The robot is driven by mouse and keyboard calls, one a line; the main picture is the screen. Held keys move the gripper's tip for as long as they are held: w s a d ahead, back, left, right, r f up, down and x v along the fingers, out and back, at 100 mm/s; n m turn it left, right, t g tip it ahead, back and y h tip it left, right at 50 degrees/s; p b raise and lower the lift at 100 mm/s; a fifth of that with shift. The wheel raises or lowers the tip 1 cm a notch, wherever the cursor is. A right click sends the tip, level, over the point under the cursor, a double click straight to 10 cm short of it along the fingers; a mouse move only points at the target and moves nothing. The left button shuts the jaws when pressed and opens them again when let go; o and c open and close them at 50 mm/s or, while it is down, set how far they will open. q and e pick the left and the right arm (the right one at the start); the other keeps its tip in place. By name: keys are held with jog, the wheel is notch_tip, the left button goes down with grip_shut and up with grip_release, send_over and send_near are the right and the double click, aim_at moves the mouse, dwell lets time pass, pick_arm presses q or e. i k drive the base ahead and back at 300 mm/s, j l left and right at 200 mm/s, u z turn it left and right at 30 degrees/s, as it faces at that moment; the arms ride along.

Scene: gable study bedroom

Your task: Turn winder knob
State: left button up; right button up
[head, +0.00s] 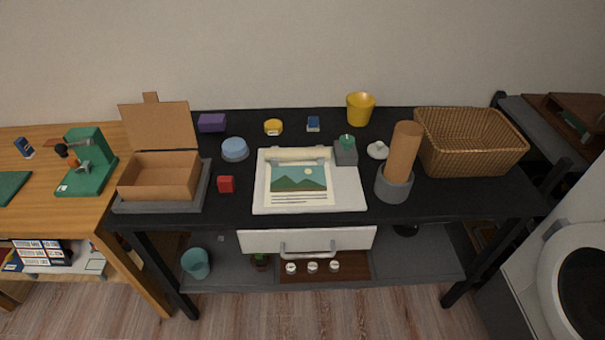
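A green knob (347,141), which looks like the winder knob, sits on top of a small grey block (346,155) on the black table. The block stands at the upper right corner of a white board (350,195). A cream paper roll (296,154) lies along the back of the board, its right end close to the block. A sheet with a landscape picture (299,184) hangs out flat from the roll toward the front. Neither of my grippers is in view, and nothing covers the knob.
A white lid-like piece (378,150), a brown cylinder (404,150) in a grey holder (394,186) and a wicker basket (470,146) stand right of the knob. A yellow cup (360,109) stands behind it. An open cardboard box (160,176) is at the left.

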aim_at(346, 141)
jog(key=i+j, duration=0.2)
jog(key=j, duration=0.15)
jog(key=i+j+z, duration=0.1)
jog(key=j, duration=0.3)
jog(key=i+j, duration=0.25)
jog(key=j+z, duration=0.05)
jog(key=j, duration=0.05)
